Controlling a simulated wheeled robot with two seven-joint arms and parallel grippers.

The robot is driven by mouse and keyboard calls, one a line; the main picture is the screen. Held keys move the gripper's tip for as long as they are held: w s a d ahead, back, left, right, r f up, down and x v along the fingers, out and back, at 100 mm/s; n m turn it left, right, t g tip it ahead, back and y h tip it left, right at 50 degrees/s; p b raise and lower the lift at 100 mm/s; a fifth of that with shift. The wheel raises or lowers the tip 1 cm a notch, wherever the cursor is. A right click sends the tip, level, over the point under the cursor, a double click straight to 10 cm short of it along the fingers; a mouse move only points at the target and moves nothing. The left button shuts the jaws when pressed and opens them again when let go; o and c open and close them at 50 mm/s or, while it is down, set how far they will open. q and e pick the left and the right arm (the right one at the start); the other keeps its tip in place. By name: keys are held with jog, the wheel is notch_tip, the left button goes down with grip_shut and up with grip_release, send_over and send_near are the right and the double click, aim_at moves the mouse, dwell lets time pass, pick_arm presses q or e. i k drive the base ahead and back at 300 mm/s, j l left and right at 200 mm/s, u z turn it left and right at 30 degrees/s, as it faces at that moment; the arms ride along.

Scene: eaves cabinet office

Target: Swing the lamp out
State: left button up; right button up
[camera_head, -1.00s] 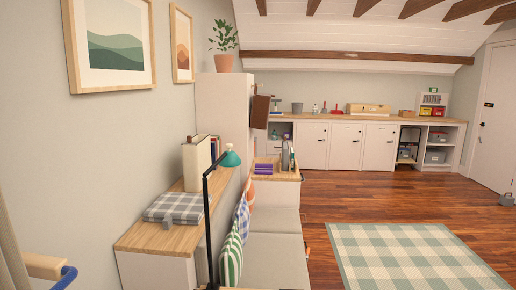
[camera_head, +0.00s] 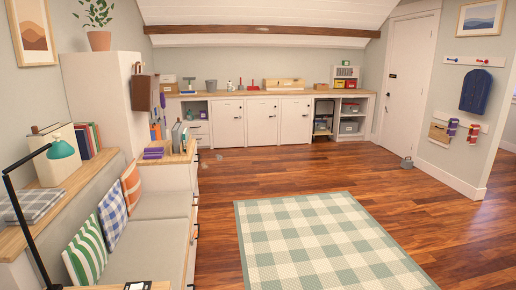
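The lamp (camera_head: 24,205) stands at the lower left of the head view. It has a thin black jointed arm and a teal shade (camera_head: 61,149). The shade hangs at the upper end of the arm, in front of a cream box-like object on the wooden ledge. The lamp's foot is near the bottom edge, by a small wooden surface (camera_head: 110,287). Neither of my grippers shows in this view.
A grey bench (camera_head: 148,250) with striped and checked cushions runs along the left. A green checked rug (camera_head: 318,240) lies on the wood floor. Low white cabinets (camera_head: 262,120) line the far wall. The floor between bench and rug is clear.

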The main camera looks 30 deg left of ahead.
aim_at(59, 149)
jog(key=i+l+u, duration=0.15)
jog(key=i, duration=0.3)
jog(key=i+l+u, duration=0.15)
jog(key=i+l, duration=0.2)
jog(key=i+j+u, duration=0.1)
jog(key=i+u, duration=0.55)
jog(key=u, duration=0.2)
jog(key=i+l+u, duration=0.15)
jog(key=i+u, duration=0.25)
jog(key=i+l+u, duration=0.2)
jog(key=u, duration=0.2)
